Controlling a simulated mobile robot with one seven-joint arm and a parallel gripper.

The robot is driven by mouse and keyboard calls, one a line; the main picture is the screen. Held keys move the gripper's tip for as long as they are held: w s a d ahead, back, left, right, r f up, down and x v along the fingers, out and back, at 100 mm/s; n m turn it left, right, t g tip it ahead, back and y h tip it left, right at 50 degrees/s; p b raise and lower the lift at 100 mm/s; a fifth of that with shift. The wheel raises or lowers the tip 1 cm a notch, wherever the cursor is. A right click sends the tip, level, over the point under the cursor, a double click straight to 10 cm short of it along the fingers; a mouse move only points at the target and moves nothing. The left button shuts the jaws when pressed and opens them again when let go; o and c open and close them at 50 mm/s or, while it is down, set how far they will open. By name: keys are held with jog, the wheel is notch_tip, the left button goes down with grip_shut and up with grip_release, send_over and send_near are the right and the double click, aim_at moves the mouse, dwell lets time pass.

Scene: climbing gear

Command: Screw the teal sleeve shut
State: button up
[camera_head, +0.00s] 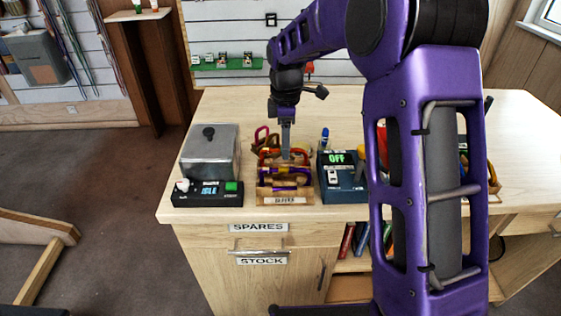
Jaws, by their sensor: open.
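My gripper (286,152) points straight down over a small wooden rack (287,200) on the counter. Several coloured carabiners lie in the rack, among them a purple one (287,184), and red and yellow ones around the fingers. The gripper is open, seen nearly edge-on, and its tips are at or just above the carabiners; I cannot tell whether they touch. I cannot make out the teal sleeve; it is too small or hidden behind the fingers and other carabiners.
Left of the rack stand a grey metal box (210,152) and a black unit with a lit display (207,193). Right of it is a dark blue device showing OFF (341,177).

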jog(key=shift+w+p, duration=0.45)
jog(key=shift+w, duration=0.25)
jog(key=shift+f, duration=0.15)
jog(key=shift+f+b, duration=0.85)
jog(key=shift+f, duration=0.45)
jog(key=shift+s, duration=0.75)
jog(key=shift+r, duration=0.2)
jog(key=shift+d+r+p, duration=0.15)
jog(key=shift+r+p, duration=0.75)
jog(key=shift+r, duration=0.4)
